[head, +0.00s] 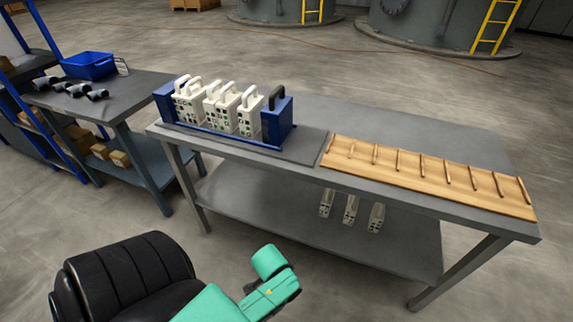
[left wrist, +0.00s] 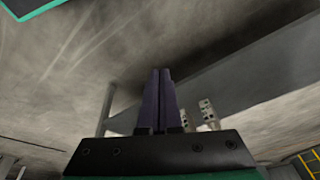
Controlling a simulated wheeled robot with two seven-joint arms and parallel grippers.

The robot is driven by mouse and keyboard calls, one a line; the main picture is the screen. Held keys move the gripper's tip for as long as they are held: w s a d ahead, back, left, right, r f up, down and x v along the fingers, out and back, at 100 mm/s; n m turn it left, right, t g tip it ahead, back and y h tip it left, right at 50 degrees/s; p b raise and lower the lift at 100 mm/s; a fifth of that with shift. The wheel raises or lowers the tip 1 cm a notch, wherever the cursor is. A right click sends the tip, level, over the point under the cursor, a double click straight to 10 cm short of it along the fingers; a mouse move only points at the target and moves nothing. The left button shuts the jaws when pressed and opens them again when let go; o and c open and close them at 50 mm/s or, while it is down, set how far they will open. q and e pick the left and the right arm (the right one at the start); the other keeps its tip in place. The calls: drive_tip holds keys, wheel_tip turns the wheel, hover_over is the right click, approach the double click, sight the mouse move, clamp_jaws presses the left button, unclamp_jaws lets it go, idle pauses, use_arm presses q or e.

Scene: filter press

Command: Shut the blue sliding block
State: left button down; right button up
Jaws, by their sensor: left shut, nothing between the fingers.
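The blue sliding block (head: 277,119), with a black handle on top, stands at the right end of the filter press on the table. A blue end block (head: 166,100) stands at the left end. Several white plates (head: 222,108) with loop handles stand upright between them, with some gaps visible. The rightmost white plate is close to the sliding block; I cannot tell whether they touch. My left gripper (left wrist: 162,71) is shut and empty in the left wrist view, away from the press, with the table's underside beyond it. My right gripper is not in view.
A wooden rack (head: 425,178) with several upright pegs lies on the right of the grey table (head: 420,130). More white plates (head: 351,210) show below the tabletop. A side table (head: 120,95) at the left holds a blue bin (head: 90,66) and dark pipe pieces.

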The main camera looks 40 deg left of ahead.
sight(277, 113)
use_arm(q)
drive_tip(key=w+a+r+m+t+y, duration=0.1)
drive_tip(key=w+a+r+t+y, duration=0.15)
drive_tip(key=w+a+r, duration=0.4)
drive_tip(key=w+a+r+t+y+b, duration=0.1)
drive_tip(key=a+r+t+y, duration=0.15)
drive_tip(key=r, duration=0.75)
drive_tip(key=w+a+r+m+t+y, duration=0.1)
drive_tip(key=w+a+r+t+y, duration=0.1)
drive_tip(key=w+a+r+y, duration=0.45)
drive_tip(key=w+d+r+m+t+h, duration=0.25)
drive_tip(key=w+r+m+t, duration=0.2)
drive_tip(key=r+m, duration=0.3)
drive_tip(key=shift+t+y, duration=0.25)
drive_tip(key=shift+y, duration=0.15)
drive_tip(key=p+x, duration=0.1)
drive_tip(key=x, duration=0.7)
drive_tip(key=shift+w+d+r, duration=0.15)
drive_tip(key=shift+w+d, duration=0.05)
drive_tip(key=a, duration=0.3)
drive_tip(key=shift+s+a+p, duration=0.3)
drive_tip(key=shift+s+p, duration=0.05)
drive_tip(key=shift+p, duration=0.05)
drive_tip(key=shift+s+a, duration=0.1)
drive_tip(key=shift+a, duration=0.15)
